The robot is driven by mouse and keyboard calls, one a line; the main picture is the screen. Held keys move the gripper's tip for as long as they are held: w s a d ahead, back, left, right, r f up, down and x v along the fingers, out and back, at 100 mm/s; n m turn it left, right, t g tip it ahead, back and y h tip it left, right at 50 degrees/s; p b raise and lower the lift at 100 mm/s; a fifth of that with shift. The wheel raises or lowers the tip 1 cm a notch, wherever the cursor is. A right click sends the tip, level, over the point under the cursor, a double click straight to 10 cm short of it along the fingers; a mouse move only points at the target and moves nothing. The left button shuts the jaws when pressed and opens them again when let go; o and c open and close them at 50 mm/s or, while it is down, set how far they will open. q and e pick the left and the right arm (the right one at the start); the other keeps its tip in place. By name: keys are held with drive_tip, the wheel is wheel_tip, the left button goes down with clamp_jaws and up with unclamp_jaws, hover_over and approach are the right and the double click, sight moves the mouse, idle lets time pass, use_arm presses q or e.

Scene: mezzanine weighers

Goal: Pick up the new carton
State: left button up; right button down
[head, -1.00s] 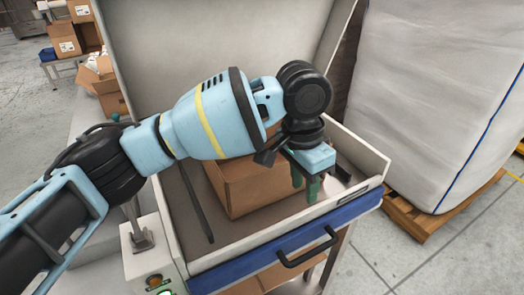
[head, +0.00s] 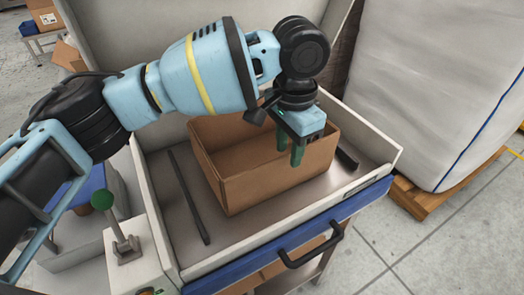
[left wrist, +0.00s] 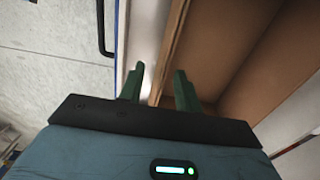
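The new carton (head: 255,182) is a brown, open-topped cardboard box standing in a shallow grey tray (head: 190,242) with a blue front edge. It looks empty. My left gripper (head: 291,158) points down at the carton's front wall, right of its middle. Its two green fingers are apart: one is on the inner side of the wall, the other in front of it. In the left wrist view, the carton wall (left wrist: 173,42) runs between the fingers, with a gap visible, so it is not clamped. My right gripper is in neither view.
A dark bar (head: 188,195) lies in the tray left of the carton; a short dark piece (head: 347,158) lies right. A black handle (head: 313,248) juts from the front. A green-knobbed lever (head: 103,200) stands left. A white bulk sack (head: 430,90) on a pallet stands right.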

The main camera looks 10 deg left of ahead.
sight(287, 154)
use_arm(q)
drive_tip(key=shift+w+a+f, duration=0.1)
drive_tip(key=shift+w+f, duration=0.05)
drive_tip(key=shift+f, duration=1.15)
drive_tip(key=shift+w+f, duration=0.1)
drive_tip(key=shift+f, duration=1.15)
clamp_jaws()
